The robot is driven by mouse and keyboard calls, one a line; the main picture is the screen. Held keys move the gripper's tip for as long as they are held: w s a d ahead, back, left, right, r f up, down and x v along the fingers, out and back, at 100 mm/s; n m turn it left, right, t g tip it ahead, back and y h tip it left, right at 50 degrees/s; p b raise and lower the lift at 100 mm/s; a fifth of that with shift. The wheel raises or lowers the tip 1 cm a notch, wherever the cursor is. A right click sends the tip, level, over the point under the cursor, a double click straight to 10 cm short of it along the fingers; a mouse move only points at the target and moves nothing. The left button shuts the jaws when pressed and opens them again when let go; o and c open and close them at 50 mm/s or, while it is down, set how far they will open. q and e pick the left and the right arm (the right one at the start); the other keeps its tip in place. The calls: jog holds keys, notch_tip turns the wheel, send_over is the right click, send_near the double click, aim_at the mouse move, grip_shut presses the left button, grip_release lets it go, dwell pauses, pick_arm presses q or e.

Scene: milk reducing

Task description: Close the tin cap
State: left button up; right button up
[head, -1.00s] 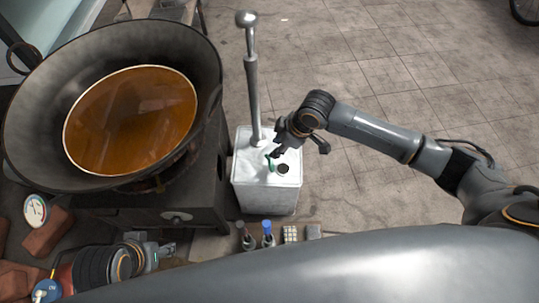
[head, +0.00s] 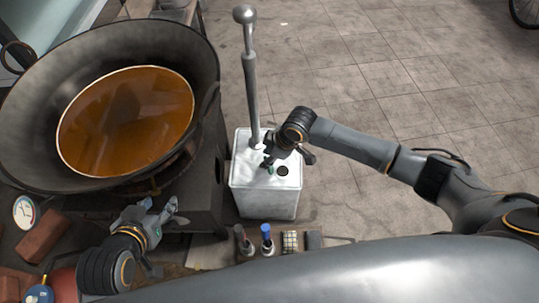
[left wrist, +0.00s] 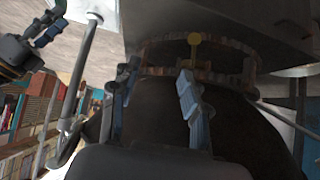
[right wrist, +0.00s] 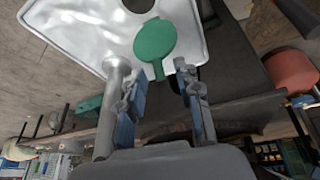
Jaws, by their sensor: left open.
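The white square tin (head: 265,200) stands on the floor beside the stove, with a dark round opening (head: 283,170) in its top. The green tin cap (right wrist: 155,40) lies tilted back beside the opening in the right wrist view, its narrow tab pointing toward my right gripper. In the head view the cap is mostly hidden. My right gripper (right wrist: 158,88) is open and empty, its fingertips close to the cap's tab; it is above the tin top in the head view (head: 273,156). My left gripper (head: 160,213) is open and empty beside the stove, away from the tin.
A metal pump tube (head: 250,90) rises from the tin's top. A large wok (head: 208,75) with amber liquid sits on the stove at left. Blue-topped and dark bottles (head: 267,240) stand in front of the tin.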

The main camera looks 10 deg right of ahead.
jog(key=c, duration=0.5)
grip_shut()
pick_arm(q)
jog(key=shift+d+r, duration=0.2)
jog(key=shift+d, duration=0.2)
pick_arm(e)
jog(key=shift+d, duration=0.1)
